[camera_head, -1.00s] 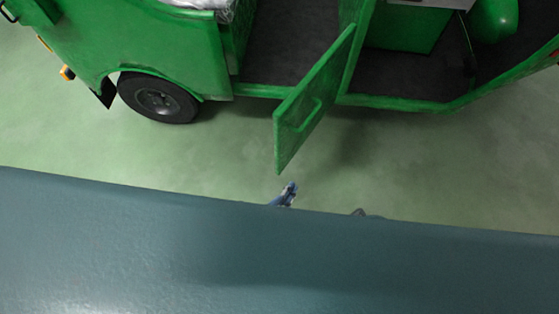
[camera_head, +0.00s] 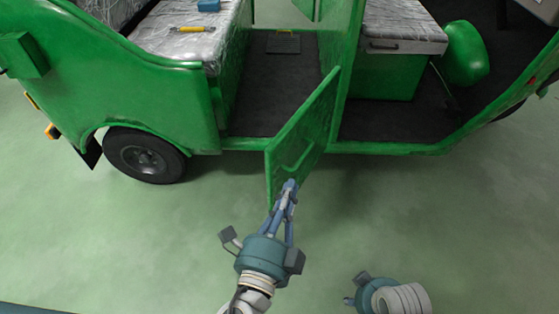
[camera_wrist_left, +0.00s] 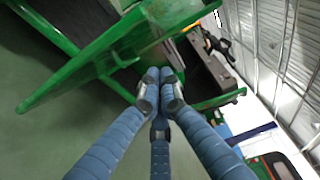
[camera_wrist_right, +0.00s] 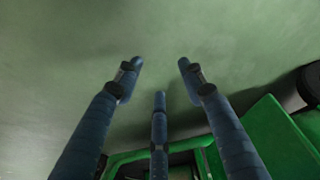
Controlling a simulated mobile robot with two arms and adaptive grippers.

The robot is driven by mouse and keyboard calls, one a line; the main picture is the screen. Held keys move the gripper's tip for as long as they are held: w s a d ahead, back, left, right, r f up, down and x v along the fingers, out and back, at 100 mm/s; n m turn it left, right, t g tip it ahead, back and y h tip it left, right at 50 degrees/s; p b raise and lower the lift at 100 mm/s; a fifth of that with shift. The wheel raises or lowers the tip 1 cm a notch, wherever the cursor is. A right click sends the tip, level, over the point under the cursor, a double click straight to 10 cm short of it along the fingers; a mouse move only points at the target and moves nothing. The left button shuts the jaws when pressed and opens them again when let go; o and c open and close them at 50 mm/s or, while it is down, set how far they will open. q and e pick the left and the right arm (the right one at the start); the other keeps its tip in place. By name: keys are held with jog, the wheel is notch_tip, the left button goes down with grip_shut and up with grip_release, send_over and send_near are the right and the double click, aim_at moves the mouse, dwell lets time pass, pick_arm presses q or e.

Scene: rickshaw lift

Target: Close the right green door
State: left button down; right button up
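The green door (camera_head: 284,157) stands swung outward from the green rickshaw (camera_head: 170,88), with a raised handle on its face. In the left wrist view its panel (camera_wrist_left: 75,65) runs diagonally across the upper left. My left gripper (camera_head: 289,188) has its fingertips at the door's lower outer part, in front of the panel. Its fingers (camera_wrist_left: 160,85) are together with nothing seen between them. I cannot tell whether they touch the door. My right gripper (camera_wrist_right: 157,68) is spread and empty, pointed over the floor. In the head view only its wrist and a fingertip show, low right.
The rickshaw's rear wheel (camera_head: 145,155) is left of the door. A plastic-wrapped seat (camera_head: 180,38) holds a yellow-handled tool (camera_head: 195,29) and a blue block (camera_head: 208,5). Behind the door is a dark cabin floor (camera_head: 277,95). The green floor (camera_head: 440,215) in front is clear.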

aim_at(278, 166)
pick_arm(q)
jog(key=w+a+p, duration=0.2)
jog(key=w+p, duration=0.1)
jog(key=w, duration=0.4)
pick_arm(e)
jog(key=s+f+g, duration=0.1)
jog(key=s+f, duration=0.2)
jog(key=f, duration=1)
jog(key=shift+s+f, duration=0.15)
jog(key=shift+s, duration=0.15)
pick_arm(q)
jog(key=shift+a+p, duration=0.25)
jog(key=shift+p, duration=0.05)
pick_arm(e)
jog(key=shift+d, duration=0.15)
